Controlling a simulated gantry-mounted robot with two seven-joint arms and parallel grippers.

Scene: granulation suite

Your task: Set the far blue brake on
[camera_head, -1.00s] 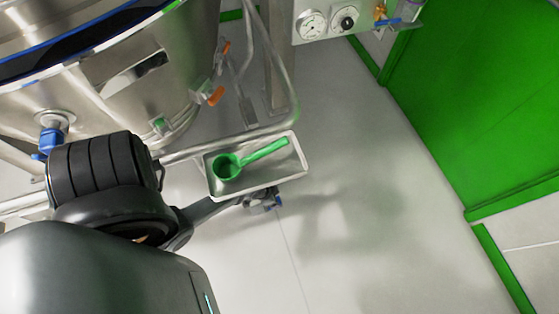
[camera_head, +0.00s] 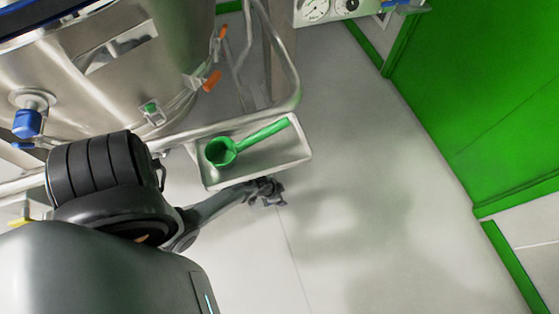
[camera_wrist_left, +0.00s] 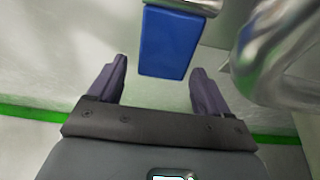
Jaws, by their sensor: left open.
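In the left wrist view, a blue block-shaped lever or pedal (camera_wrist_left: 170,42) hangs from a metal fitting, just ahead of my left gripper (camera_wrist_left: 158,82). The two dark fingers are spread apart, one toward each side of its near end. The gap between them looks empty, and I cannot tell if either touches the blue part. In the head view, my left gripper (camera_head: 267,190) is small, just below the near edge of a tray on the metal frame. The blue part cannot be made out there. My right gripper is not in view.
The metal tray (camera_head: 290,157) holds a green scoop (camera_head: 245,143). A steel vessel (camera_head: 110,90) with orange handles (camera_head: 212,81) and a blue fitting (camera_head: 28,123) stands at left. A curved steel tube (camera_wrist_left: 285,60) is close right of my fingers. Floor at right is clear.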

